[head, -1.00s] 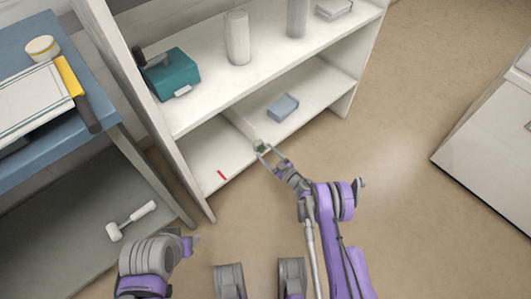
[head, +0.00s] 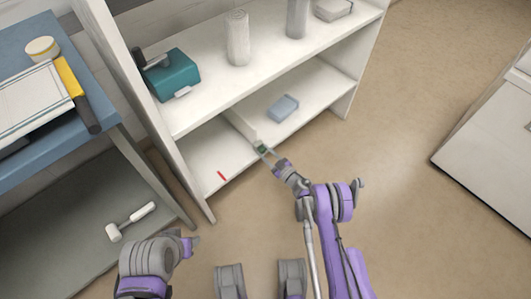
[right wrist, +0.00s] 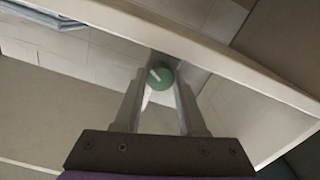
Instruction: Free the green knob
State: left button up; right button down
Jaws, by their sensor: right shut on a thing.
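The green knob (right wrist: 160,77) is round with a pale stripe across its face. It sits between the two fingertips of my right gripper (right wrist: 160,82) in the right wrist view, and the fingers are shut on it. In the head view the knob is a small dark green spot (head: 262,149) at the front of the lower shelf, partly hidden by my right gripper (head: 266,152). I cannot tell how it is fixed behind. My left arm shows at the lower left of the head view, but its fingers are not visible.
The white shelf unit (head: 215,95) holds a teal box (head: 172,75) and a pale roll (head: 237,38) above. A blue-grey block (head: 282,107) and a red strip (head: 222,175) lie on the lower shelf. A mallet (head: 130,221) lies under the blue table (head: 25,160).

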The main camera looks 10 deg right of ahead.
jog(key=n, duration=0.5)
jog(key=shift+n, duration=0.3)
jog(key=shift+c, duration=2.4)
grip_release()
jog(key=m, duration=0.5)
jog(key=shift+m, duration=0.4)
jog(key=p+v, duration=0.2)
jog(key=v, duration=0.8)
jog(key=w+d+r+m+t+h+p, duration=0.1)
jog(key=w+d+r+m+h+p, duration=0.1)
jog(key=r, duration=0.8)
jog(key=w+d+r+m+t+h+p, duration=0.1)
jog(key=w+d+r+m+h+p, duration=0.1)
jog(key=r, duration=0.9)
jog(key=w+d+r+m+h+p, duration=0.2)
jog(key=w+d+r+h+p, duration=0.1)
jog(key=r, duration=0.8)
jog(key=shift+w+d+m+t+h+p, duration=0.2)
jog(key=shift+d+m+t+h+p, duration=0.15)
jog(key=shift+d+h, duration=0.5)
jog(key=shift+a, duration=0.1)
